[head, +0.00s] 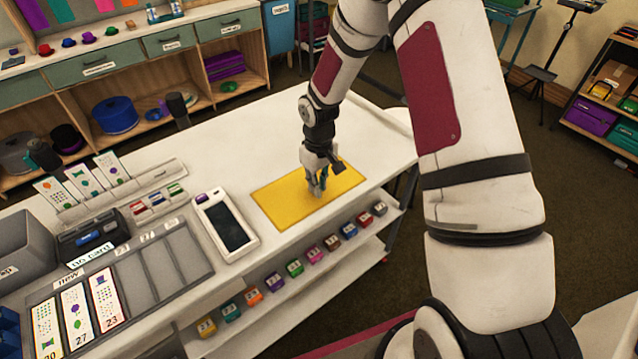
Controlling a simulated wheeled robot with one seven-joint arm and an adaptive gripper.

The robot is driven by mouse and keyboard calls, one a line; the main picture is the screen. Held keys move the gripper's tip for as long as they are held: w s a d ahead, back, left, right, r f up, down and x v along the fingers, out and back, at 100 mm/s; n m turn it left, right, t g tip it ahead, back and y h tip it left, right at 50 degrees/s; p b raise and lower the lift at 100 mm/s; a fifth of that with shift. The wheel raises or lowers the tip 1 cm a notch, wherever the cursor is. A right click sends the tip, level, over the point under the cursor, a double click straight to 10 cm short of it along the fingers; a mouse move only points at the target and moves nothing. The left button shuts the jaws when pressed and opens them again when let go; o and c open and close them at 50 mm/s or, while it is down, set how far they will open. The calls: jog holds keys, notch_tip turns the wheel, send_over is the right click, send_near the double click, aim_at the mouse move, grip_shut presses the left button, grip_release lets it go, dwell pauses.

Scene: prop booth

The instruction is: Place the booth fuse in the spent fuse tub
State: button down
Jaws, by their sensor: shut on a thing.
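My gripper (318,187) points down over the yellow mat (283,204) on the white counter. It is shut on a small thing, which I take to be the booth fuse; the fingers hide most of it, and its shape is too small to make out. The fingertips are low, at or just above the mat; I cannot tell which. A grey open-topped bin (27,243) stands at the left edge with a cut-off label. I cannot tell whether it is the spent fuse tub, and no other tub label is readable.
Left of the mat are a white handheld device (225,224), a dark card box (92,240), a rack of small coloured pieces (156,203) and a grey card tray (172,262). Several small coloured boxes (294,267) line the shelf below. The counter beyond the mat is clear.

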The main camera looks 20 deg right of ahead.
jog(key=shift+f, duration=0.15)
jog(key=c, duration=1.6)
grip_release()
